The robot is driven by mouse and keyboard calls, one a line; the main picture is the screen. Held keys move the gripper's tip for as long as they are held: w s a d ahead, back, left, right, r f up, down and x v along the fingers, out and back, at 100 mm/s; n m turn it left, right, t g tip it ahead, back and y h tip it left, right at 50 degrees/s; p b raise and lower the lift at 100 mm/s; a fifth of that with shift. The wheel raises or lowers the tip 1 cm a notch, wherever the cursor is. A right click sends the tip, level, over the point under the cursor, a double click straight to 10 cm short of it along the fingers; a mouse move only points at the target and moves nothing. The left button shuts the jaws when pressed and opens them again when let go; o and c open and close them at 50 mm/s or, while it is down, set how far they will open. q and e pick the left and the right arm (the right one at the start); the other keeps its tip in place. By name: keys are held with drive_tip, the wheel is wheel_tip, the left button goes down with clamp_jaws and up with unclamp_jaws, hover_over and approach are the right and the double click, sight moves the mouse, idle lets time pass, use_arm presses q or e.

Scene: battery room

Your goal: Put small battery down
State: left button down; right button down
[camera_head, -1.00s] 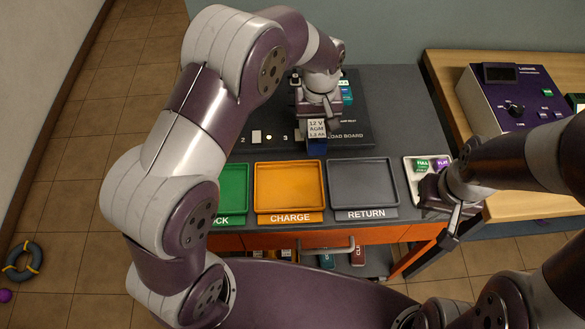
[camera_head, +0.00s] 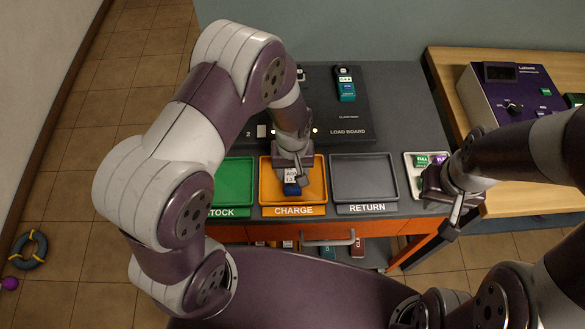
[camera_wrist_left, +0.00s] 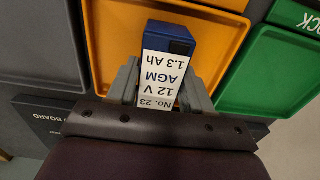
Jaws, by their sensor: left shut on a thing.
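The small battery (camera_head: 291,184) is blue with a white label. In the left wrist view the battery (camera_wrist_left: 165,65) reads "No. 23, 12 V, AGM, 1.3 Ah". My left gripper (camera_head: 292,172) is shut on it, with a finger on each side. The battery is over the orange CHARGE tray (camera_head: 318,195), which also shows in the left wrist view (camera_wrist_left: 108,35). I cannot tell whether the battery touches the tray floor. My right gripper (camera_head: 455,215) hangs at the right, by the small white tray; whether its fingers are open is unclear.
The green STOCK tray (camera_head: 235,175) is left of CHARGE and the empty grey RETURN tray (camera_head: 364,178) is right. The LOAD BOARD (camera_head: 350,132) lies behind, with a teal battery (camera_head: 345,85) on it. A white tray (camera_head: 412,165) holds green and purple tokens.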

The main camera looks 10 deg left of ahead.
sight(293, 171)
use_arm(q)
drive_tip(key=shift+c, duration=2.3)
unclamp_jaws()
drive_tip(key=shift+f, duration=0.1)
wheel_tip(293, 171, up, 12)
drive_tip(key=b, duration=0.1)
drive_tip(key=s+a+r+m+t, duration=0.1)
drive_tip(key=s+a+r+m, duration=0.2)
drive_tip(key=s+a, duration=0.4)
drive_tip(key=shift+s+a, duration=0.2)
drive_tip(key=shift+s, duration=0.5)
